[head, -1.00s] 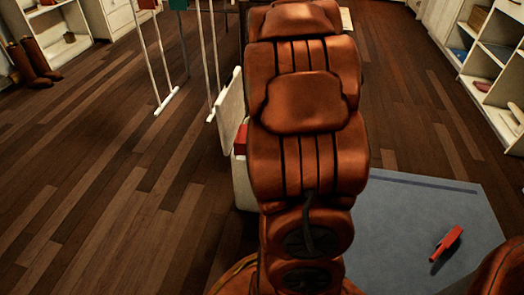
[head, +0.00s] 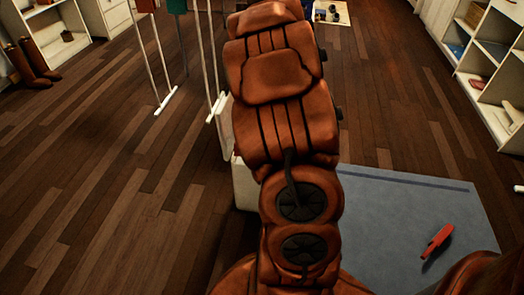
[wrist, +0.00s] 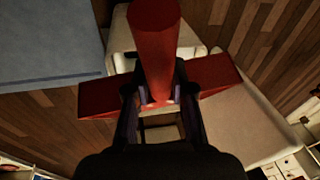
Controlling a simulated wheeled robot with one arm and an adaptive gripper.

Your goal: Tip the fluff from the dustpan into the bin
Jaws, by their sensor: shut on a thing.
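My gripper (wrist: 160,98) is shut on the red dustpan's handle (wrist: 155,45) in the wrist view. The red dustpan (wrist: 102,97) spreads out on both sides of the fingers. The white bin (wrist: 122,40) lies beyond the dustpan in the wrist view, its opening partly covered by dustpan and gripper. In the head view the bin (head: 243,187) stands on the floor at the blue mat's left edge, mostly behind my arm, with a pale raised panel above it, perhaps its lid. My gripper and the dustpan are hidden there. I cannot make out any fluff.
A blue-grey mat (head: 400,215) lies at right with a red tool (head: 437,240), perhaps a brush, on it. White rack legs (head: 165,103) stand left of the bin. White shelves (head: 497,60) line the right side. Brown boots (head: 32,63) stand far left. The left floor is clear.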

